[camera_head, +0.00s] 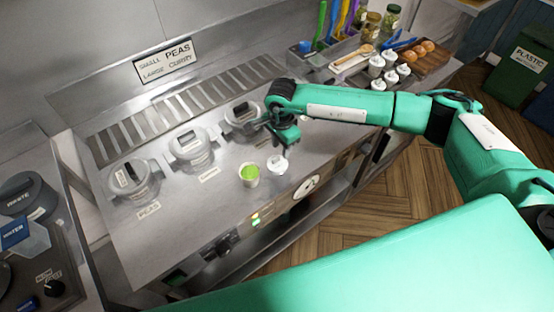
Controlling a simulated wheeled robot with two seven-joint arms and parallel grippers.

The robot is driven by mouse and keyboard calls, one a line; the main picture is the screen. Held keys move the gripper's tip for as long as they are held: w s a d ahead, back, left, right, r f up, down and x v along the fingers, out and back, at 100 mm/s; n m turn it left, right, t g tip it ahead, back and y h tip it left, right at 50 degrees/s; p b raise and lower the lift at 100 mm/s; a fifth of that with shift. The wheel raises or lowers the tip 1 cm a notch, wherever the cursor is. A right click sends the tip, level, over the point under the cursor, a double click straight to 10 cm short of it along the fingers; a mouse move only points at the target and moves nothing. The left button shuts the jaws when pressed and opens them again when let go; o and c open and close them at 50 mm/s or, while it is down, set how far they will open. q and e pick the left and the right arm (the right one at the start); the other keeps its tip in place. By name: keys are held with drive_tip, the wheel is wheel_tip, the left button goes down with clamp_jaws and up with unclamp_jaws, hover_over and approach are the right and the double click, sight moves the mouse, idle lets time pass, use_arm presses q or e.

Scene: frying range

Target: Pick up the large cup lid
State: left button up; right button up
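A small white round item (277,165), which looks like the cup lid, is on the steel counter near its front edge. A white cup filled with green peas (249,174) stands just left of it. My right gripper (286,152) points down over the white item, at its upper right side. Its fingers are small and dark here, so I cannot tell whether they are open or touching the lid. My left gripper is not in view.
Several lidded steel pots (190,148) are set in the counter at left. A "small peas / large curry" sign (166,61) stands behind. White bottles (377,66) and a wooden tray with buns (425,58) are at the back right.

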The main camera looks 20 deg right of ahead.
sight(279, 156)
drive_tip(key=f, duration=0.1)
drive_tip(key=f+p, duration=0.1)
drive_tip(key=f, duration=0.1)
drive_tip(key=shift+a+p, duration=0.25)
drive_tip(key=shift+p, duration=0.15)
drive_tip(key=shift+f, duration=0.45)
clamp_jaws()
